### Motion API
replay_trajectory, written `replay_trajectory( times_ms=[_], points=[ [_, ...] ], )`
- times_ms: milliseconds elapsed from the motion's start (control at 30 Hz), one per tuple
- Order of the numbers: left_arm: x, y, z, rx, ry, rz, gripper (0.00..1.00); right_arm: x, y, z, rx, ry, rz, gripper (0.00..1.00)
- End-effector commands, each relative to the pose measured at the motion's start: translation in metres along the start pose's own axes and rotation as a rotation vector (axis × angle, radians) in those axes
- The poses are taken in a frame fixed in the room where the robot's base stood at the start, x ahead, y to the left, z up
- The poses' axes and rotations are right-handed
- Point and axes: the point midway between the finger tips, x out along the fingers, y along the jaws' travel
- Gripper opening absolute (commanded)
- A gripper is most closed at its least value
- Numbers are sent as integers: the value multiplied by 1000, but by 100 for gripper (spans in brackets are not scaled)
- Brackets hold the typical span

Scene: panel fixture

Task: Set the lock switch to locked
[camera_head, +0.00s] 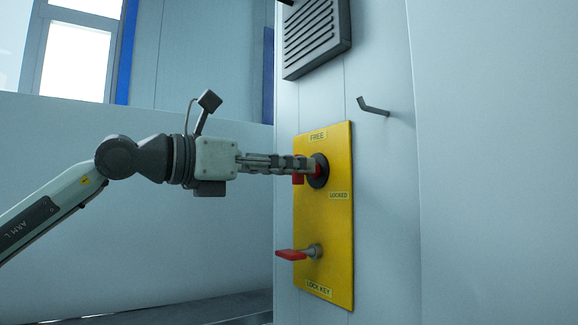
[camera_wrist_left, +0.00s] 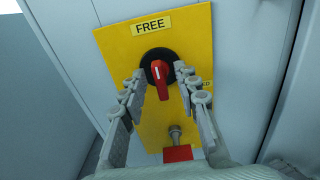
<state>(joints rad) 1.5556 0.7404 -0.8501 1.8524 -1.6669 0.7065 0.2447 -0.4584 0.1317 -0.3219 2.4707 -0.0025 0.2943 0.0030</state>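The lock switch (camera_head: 319,171) has a red handle on a round black base, on a yellow panel (camera_head: 326,222). In the left wrist view the red handle (camera_wrist_left: 160,78) stands roughly in line with the FREE label (camera_wrist_left: 151,26) above it. The LOCKED label (camera_head: 339,195) is at the lower right of the switch. My left gripper (camera_head: 306,165) is at the switch. In the left wrist view its fingers (camera_wrist_left: 159,75) are apart on both sides of the handle, with a small gap showing. My right gripper is not in view.
A red-handled lock key (camera_head: 292,254) sticks out of the panel below the switch, under my left gripper. A dark hook (camera_head: 373,106) juts from the wall at the upper right. A grey louvred vent (camera_head: 316,37) is above the panel.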

Motion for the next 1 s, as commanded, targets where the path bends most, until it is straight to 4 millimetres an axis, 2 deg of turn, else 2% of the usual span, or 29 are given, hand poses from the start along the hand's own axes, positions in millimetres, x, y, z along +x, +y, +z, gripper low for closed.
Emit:
replay_trajectory(
  times_ms=[100,333,733,1000],
  points=[
    [0,0,0,0,0,0,29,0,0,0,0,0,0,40],
    [0,0,0,0,0,0,0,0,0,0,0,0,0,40],
    [0,0,-1,28,0,-1,0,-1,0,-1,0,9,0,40],
    [0,-1,-2,175,0,-1,0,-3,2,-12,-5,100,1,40]
  ],
)
